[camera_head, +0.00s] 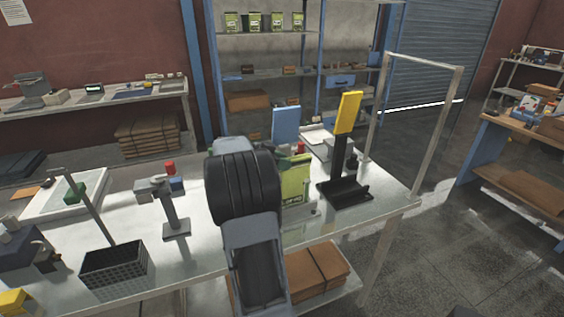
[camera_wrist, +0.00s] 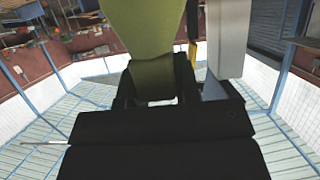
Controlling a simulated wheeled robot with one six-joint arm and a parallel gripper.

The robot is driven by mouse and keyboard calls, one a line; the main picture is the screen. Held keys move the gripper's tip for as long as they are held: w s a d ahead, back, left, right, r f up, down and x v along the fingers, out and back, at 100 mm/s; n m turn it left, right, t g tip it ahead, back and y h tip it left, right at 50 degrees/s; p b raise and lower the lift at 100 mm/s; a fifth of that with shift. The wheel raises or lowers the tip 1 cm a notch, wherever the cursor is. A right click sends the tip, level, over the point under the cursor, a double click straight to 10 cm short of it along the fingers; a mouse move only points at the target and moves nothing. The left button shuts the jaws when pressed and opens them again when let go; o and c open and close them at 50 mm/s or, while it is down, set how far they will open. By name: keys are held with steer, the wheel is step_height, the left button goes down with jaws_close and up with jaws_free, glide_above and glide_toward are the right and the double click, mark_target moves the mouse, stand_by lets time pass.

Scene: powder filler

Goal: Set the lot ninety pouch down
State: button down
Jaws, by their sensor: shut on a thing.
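A green pouch (camera_head: 296,180) is upright at the middle of the workbench (camera_head: 340,222), just right of my arm in the head view. My arm hides the gripper and the pouch's left part in the head view. The pouch's lower edge is close to the bench top; I cannot tell whether it touches.
A black stand with a yellow plate (camera_head: 347,112) is right of the pouch. A blue panel (camera_head: 285,124) is behind it. A black mesh basket (camera_head: 114,268) and a grey post stand (camera_head: 175,228) are to the left. Several green pouches (camera_head: 254,22) line the back shelf. The bench's right front is clear.

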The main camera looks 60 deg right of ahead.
steer(key=c, duration=0.8)
jaws_free()
steer(key=shift+f, duration=0.15)
steer(key=shift+c, duration=0.2)
steer(key=shift+w+a+r, duration=0.1)
steer(key=shift+r, duration=0.15)
steer(key=v, duration=1.1)
steer(key=shift+w+a, duration=0.25)
steer(key=shift+a, duration=0.05)
steer(key=shift+s, duration=0.15)
